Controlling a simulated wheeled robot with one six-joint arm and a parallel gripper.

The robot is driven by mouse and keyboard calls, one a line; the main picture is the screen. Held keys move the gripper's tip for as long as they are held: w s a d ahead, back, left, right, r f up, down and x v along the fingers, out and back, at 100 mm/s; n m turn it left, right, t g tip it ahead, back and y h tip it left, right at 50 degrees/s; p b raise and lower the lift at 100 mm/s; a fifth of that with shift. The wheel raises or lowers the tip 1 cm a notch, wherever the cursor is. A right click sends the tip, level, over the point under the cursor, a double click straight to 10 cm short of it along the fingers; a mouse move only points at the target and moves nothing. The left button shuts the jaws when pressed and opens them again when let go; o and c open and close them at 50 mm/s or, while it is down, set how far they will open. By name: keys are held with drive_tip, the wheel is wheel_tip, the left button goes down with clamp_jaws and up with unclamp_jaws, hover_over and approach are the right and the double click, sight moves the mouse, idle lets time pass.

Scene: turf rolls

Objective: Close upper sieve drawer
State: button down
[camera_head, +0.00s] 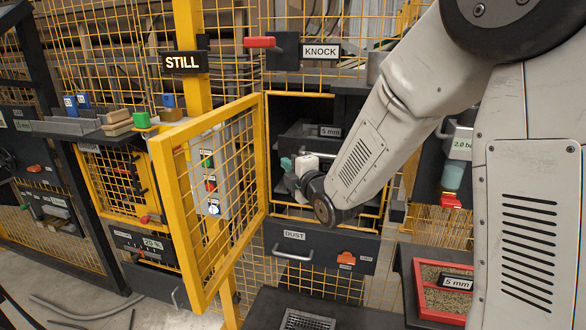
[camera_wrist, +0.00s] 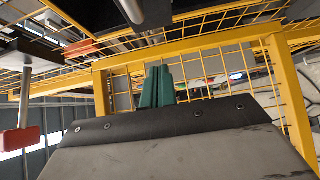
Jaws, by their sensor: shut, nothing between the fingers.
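A dark sieve drawer with a 5 mm label (camera_head: 330,131) sits in the upper part of the open cabinet bay in the head view. I cannot tell for sure how far it stands out, as my arm hides its right side. My gripper (camera_head: 286,164) is in front of the bay's opening, at the lower left of the drawer, with its teal fingers pointing left. The wrist view shows the fingers (camera_wrist: 157,87) shut together and empty, with yellow mesh behind them. Contact with the drawer cannot be made out.
A yellow mesh door (camera_head: 222,200) stands open left of the bay, close to my gripper. Below is a DUST drawer (camera_head: 318,248) with a handle. A KNOCK lever (camera_head: 262,43) is above, with a STILL sign (camera_head: 183,62) at left. A red-rimmed tray (camera_head: 420,292) lies lower right.

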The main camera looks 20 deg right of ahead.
sight(283, 152)
drive_tip(key=w, duration=0.7)
drive_tip(key=shift+w+d, duration=0.1)
drive_tip(key=shift+w, duration=0.25)
drive_tip(key=shift+w+d, duration=0.3)
drive_tip(key=shift+w, duration=0.3)
drive_tip(key=shift+w, duration=0.1)
drive_tip(key=w+d, duration=0.1)
drive_tip(key=w, duration=0.1)
drive_tip(key=w+d, duration=0.3)
drive_tip(key=w, duration=0.2)
drive_tip(key=shift+d, duration=0.2)
drive_tip(key=shift+w+d+r, duration=0.15)
drive_tip(key=shift+w+d, duration=0.05)
